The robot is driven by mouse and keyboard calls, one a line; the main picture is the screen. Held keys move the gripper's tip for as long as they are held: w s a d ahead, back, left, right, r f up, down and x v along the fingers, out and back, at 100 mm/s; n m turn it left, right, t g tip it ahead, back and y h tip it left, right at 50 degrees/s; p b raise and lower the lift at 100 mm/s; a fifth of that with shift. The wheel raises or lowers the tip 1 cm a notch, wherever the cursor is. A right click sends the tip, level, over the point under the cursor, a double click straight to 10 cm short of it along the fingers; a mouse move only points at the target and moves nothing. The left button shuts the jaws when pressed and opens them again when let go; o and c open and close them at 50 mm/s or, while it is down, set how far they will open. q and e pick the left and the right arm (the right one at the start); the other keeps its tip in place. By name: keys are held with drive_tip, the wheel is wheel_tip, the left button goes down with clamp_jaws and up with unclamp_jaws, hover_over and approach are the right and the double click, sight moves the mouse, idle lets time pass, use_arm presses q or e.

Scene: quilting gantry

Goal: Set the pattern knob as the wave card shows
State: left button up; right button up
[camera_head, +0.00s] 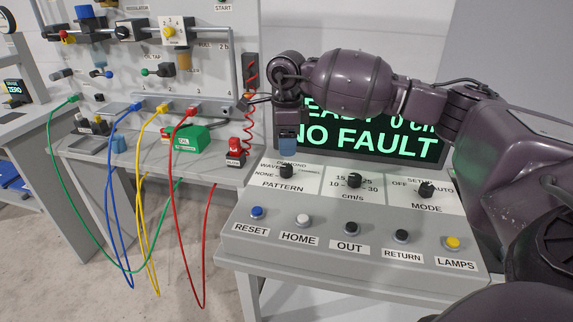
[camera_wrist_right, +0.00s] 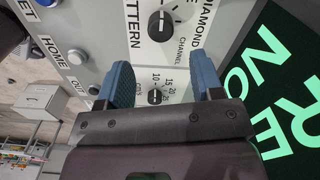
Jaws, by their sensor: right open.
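The black pattern knob (camera_head: 286,172) stands on a white plate on the sloped control panel (camera_head: 262,240). Labels NONE, WAVE and DIAMOND show around it. In the right wrist view the knob (camera_wrist_right: 161,26) lies beyond the fingertips, with DIAMOND and CHANNEL readable; I cannot tell surely which label it points to. My right gripper (camera_head: 288,148) is above and behind the knob, fingers down. In the right wrist view the gripper (camera_wrist_right: 163,72) has its two blue fingers wide apart, with nothing between them. I cannot make out a wave card. My left gripper is out of view.
The speed knob (camera_head: 355,181) and mode knob (camera_head: 426,190) sit to the right. A row of buttons, from RESET (camera_head: 257,212) to LAMPS (camera_head: 453,243), runs along the front. The screen (camera_head: 400,142) behind reads NO FAULT. Coloured cables (camera_head: 110,225) hang at left.

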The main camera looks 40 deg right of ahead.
sight(287, 167)
wheel_tip(287, 167, down, 6)
drive_tip(key=shift+r, duration=0.1)
drive_tip(key=shift+f, duration=0.8)
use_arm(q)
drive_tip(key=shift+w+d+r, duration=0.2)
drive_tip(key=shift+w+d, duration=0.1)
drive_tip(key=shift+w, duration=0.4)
use_arm(e)
drive_tip(key=c, duration=0.9)
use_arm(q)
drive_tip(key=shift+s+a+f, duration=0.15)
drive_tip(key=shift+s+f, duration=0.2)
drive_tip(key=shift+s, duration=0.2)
